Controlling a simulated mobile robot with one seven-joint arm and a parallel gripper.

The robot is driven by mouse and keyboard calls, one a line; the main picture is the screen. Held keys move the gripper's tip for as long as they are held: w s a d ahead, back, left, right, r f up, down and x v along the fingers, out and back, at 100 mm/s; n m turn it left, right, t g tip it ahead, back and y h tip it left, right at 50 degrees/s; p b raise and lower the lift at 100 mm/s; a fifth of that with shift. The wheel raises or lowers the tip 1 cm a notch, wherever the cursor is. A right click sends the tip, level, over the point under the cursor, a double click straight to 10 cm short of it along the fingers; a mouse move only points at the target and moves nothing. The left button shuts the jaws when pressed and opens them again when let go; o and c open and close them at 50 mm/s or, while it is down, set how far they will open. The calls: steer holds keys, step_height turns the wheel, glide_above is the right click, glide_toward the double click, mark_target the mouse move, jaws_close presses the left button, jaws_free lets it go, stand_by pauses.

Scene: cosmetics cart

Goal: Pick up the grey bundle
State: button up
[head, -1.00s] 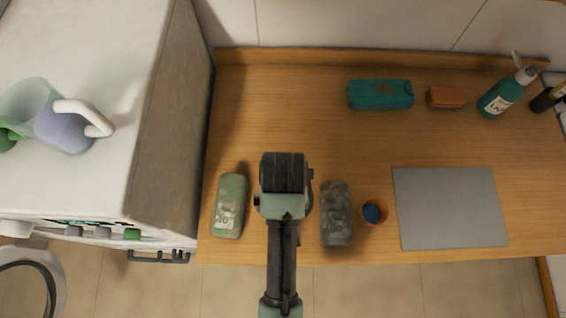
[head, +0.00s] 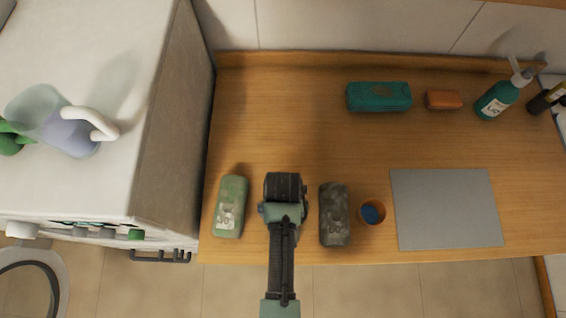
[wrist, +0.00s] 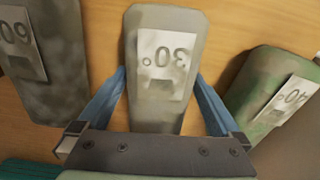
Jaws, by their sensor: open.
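The grey bundle (wrist: 160,110) lies on the wooden counter in the wrist view, with a pale label reading 30°. My gripper (wrist: 160,73) is open, with one blue finger on each side of this bundle. I cannot tell whether the fingers touch it. In the head view my arm's wrist (head: 284,188) covers the fingers and the grey bundle. A dark mottled bundle (head: 334,205) labelled 60 lies to the right; it is at the left in the wrist view (wrist: 45,70). A green bundle (head: 230,200) labelled 40 lies to the left; it is at the right in the wrist view (wrist: 262,90).
An orange cup (head: 372,212) with blue contents stands right of the dark bundle, beside a grey mat (head: 447,208). A teal case (head: 379,97), an orange block (head: 444,100) and a pump bottle (head: 497,100) are at the back. A white appliance with a jug (head: 70,130) stands left.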

steer(key=c, duration=1.2)
steer(key=shift+c, duration=0.2)
steer(key=shift+r, duration=0.15)
